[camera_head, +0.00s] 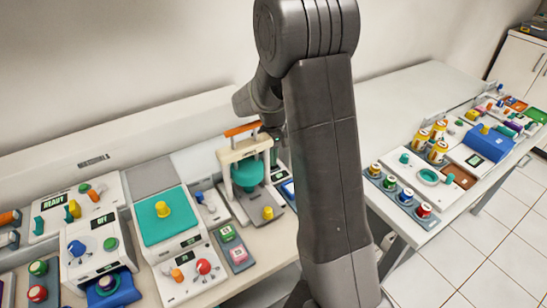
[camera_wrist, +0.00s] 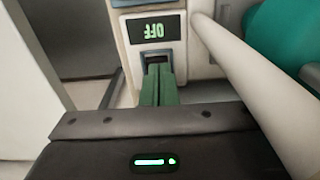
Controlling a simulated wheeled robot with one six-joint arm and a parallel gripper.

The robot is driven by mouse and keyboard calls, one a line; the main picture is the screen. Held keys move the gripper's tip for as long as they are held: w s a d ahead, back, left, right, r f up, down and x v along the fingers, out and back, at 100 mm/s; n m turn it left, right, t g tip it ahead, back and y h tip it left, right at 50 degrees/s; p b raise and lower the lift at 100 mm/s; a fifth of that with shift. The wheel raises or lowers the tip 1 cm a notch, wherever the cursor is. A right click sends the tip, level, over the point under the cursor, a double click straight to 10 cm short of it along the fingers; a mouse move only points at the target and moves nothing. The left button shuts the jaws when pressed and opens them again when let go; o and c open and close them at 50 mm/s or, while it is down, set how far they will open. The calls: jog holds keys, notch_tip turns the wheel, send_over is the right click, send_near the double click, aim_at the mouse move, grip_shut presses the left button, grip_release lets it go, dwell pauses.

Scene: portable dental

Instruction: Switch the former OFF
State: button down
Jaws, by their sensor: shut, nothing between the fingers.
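The former (camera_head: 228,158) is a cream frame with an orange top handle and a teal round part, standing left of my arm in the head view. In the wrist view, part of its cream body (camera_wrist: 200,68) shows. A small display (camera_wrist: 154,29) reads OFF, upside down in this view. Below it is a dark recessed switch opening (camera_wrist: 156,57). My gripper (camera_wrist: 158,72) is shut and empty, with its green fingers together at that opening. The fingertips hide much of the switch, and I cannot tell whether they touch it. In the head view my arm hides most of the gripper.
A thick pale bar (camera_wrist: 245,85) runs close on the right of my gripper in the wrist view. A teal-topped unit (camera_head: 180,222) stands left of the former. A yellow knob (camera_head: 268,213) is on its base. Coloured jars (camera_head: 405,193) stand on the right table.

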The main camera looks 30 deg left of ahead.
jog(key=shift+a+f, duration=0.35)
jog(key=shift+a, duration=0.1)
jog(key=shift+w, duration=0.1)
jog(key=shift+r, duration=0.25)
notch_tip(320, 180, up, 14)
jog(key=p, duration=0.2)
jog(key=shift+d+p, duration=0.25)
jog(key=shift+p, duration=0.05)
